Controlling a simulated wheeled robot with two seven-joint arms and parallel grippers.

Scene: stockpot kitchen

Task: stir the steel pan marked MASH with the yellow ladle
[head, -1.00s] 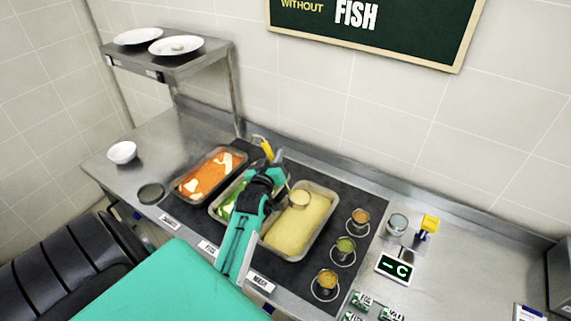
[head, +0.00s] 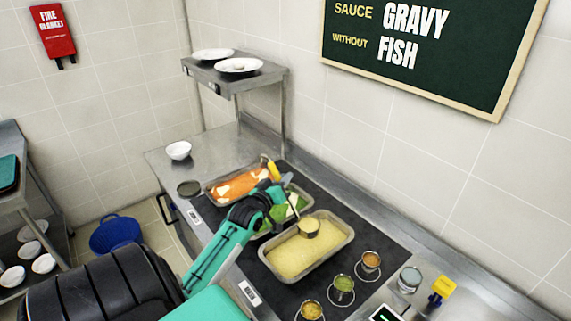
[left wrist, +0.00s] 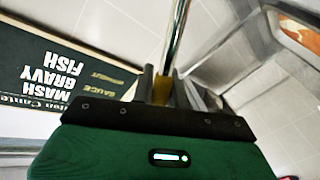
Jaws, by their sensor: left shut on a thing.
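The steel pan (head: 262,262) of pale yellow mash sits on the dark counter strip, nearest of the three pans; the tag (head: 250,293) before it is too small to read surely. My left gripper (head: 279,188) is shut on the yellow ladle (head: 274,171), above the green-filled pan. In the left wrist view the gripper (left wrist: 163,85) clasps the yellow handle, with the steel shaft (left wrist: 177,35) running up. My right gripper is not in view.
The pan of orange food (head: 240,186) and the green-filled pan (head: 296,205) stand beyond the mash pan. Small sauce pots (head: 343,284) stand to its right, near a glass jar (head: 410,278) and a yellow item (head: 442,288). A plate shelf (head: 235,75) rises behind.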

